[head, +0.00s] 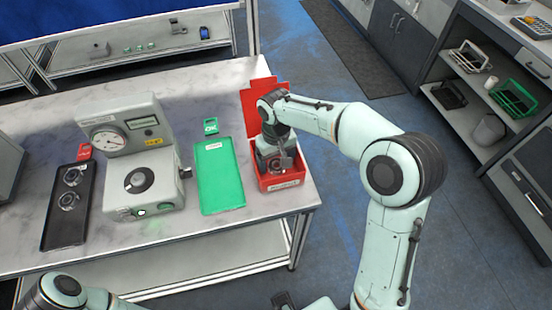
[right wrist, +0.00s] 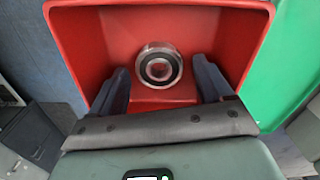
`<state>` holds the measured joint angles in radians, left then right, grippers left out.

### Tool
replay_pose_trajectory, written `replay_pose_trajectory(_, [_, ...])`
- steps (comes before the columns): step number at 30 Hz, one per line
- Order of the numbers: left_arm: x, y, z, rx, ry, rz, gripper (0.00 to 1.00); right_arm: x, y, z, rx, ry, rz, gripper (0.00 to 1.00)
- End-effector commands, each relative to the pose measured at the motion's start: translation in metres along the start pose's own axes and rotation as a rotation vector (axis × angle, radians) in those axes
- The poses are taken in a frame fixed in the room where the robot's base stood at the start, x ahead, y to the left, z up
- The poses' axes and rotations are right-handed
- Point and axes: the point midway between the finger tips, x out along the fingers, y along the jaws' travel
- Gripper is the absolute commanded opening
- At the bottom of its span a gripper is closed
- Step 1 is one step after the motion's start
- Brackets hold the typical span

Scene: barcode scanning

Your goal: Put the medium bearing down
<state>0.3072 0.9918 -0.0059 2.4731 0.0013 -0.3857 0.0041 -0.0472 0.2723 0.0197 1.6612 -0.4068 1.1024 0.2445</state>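A bearing (right wrist: 159,66), a steel ring with a dark band, lies flat on the floor of the red bin (head: 286,184). The bin also fills much of the right wrist view (right wrist: 100,45). My right gripper (head: 279,163) reaches down into the bin. In the right wrist view its two dark fingers (right wrist: 163,85) are spread wide, with the bearing beyond and between their tips and nothing held. My left arm shows only in part at the bottom left of the head view, and I cannot make out its gripper.
A green tray (head: 220,178) lies empty just left of the bin. A grey gauge device (head: 140,185) stands further left. A black tray (head: 55,225) with two bearings (head: 72,175) lies at the far left. The table's right edge is close to the bin.

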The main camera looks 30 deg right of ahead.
Motion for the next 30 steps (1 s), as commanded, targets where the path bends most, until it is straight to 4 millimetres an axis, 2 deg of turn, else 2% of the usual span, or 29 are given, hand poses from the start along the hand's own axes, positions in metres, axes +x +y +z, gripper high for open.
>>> replay_pose_trajectory(4, [-0.002,0.001,-0.001,0.000,0.001,0.000,0.00,-0.004,0.000,0.000,0.000,0.001,0.000,0.79])
replay_pose_trajectory(8, [-0.010,0.004,-0.003,0.002,0.005,0.002,0.00,-0.020,0.000,-0.001,0.000,0.005,-0.001,0.79])
replay_pose_trajectory(21, [-0.026,0.013,-0.009,0.006,0.016,0.005,0.00,-0.112,0.000,-0.001,0.001,0.005,-0.001,0.79])
replay_pose_trajectory(25, [-0.029,0.014,-0.011,0.006,0.018,0.006,0.00,-0.126,0.000,-0.001,0.000,0.003,0.000,0.79])
replay_pose_trajectory(30, [-0.030,0.015,-0.011,0.007,0.018,0.006,0.00,-0.133,0.000,0.000,0.000,0.000,0.000,0.79])
